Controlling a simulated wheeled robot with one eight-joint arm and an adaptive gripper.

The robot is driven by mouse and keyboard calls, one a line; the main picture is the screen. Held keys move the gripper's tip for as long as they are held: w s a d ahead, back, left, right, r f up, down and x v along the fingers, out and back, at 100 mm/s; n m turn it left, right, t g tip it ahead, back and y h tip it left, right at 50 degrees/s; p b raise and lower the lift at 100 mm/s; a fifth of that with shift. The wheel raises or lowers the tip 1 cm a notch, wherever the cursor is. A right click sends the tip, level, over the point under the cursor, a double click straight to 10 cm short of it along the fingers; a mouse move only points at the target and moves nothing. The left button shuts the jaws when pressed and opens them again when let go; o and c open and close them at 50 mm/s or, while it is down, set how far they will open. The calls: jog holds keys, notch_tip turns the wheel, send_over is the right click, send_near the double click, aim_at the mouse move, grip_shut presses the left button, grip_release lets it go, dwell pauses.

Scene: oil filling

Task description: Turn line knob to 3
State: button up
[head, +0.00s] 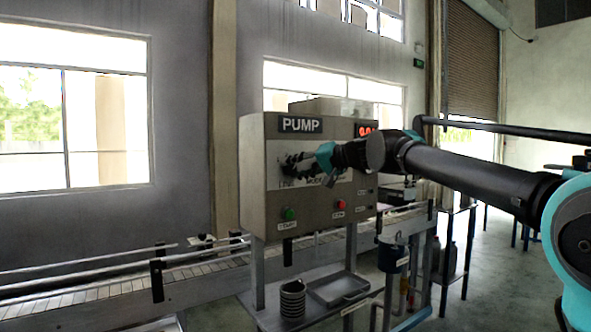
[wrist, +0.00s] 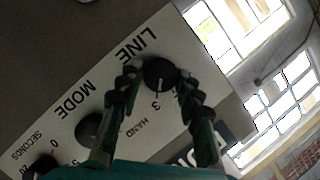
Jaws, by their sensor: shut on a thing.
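The LINE knob (wrist: 158,72) is a round black knob on the pale strip of the pump panel, beside the printed word LINE. In the wrist view a thin pale mark on it appears to face the printed 3 (wrist: 156,104). My gripper (wrist: 159,80) has one dark ridged finger on each side of the knob and is shut on it. In the head view my gripper (head: 299,166) reaches the front of the grey PUMP box (head: 258,190). There my gripper hides the knob, and other position numbers are not readable.
The MODE knob (wrist: 89,127) is close beside my left finger in the wrist view, with a SECONDS knob (wrist: 40,166) farther off. A green button (head: 289,214) and a red button (head: 340,205) are low on the box. A conveyor (head: 110,296) runs behind.

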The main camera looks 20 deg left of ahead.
dwell(0.5)
jog(key=o, duration=1.2)
jog(key=shift+c, duration=0.2)
jog(key=v, duration=1.2)
jog(key=shift+f, duration=0.15)
jog(key=s+d+f+h, duration=0.15)
jog(key=d+f, duration=0.35)
jog(key=f, duration=0.6)
jog(key=s+d+f+m+h, duration=0.1)
jog(key=d+f+h, duration=0.3)
jog(key=f, duration=0.6)
jog(key=s+d+f+h, duration=0.1)
jog(key=d+f, duration=0.5)
jog(key=f, duration=0.5)
jog(key=s+d+f+h, duration=0.2)
jog(key=s+d+f, duration=0.3)
jog(key=f, duration=0.3)
jog(key=s+d+f+m+h, duration=0.1)
jog(key=s+d+f+h, duration=0.2)
jog(key=s+d+f, duration=0.3)
jog(key=s+d+f+m+g+h, duration=0.1)
jog(key=s+d+f+h, duration=0.1)
jog(key=s+d+f, duration=0.4)
jog(key=d+f, duration=0.3)
jog(key=f, duration=0.3)
jog(key=shift+d+h, duration=0.2)
jog(key=shift+h, duration=0.15)
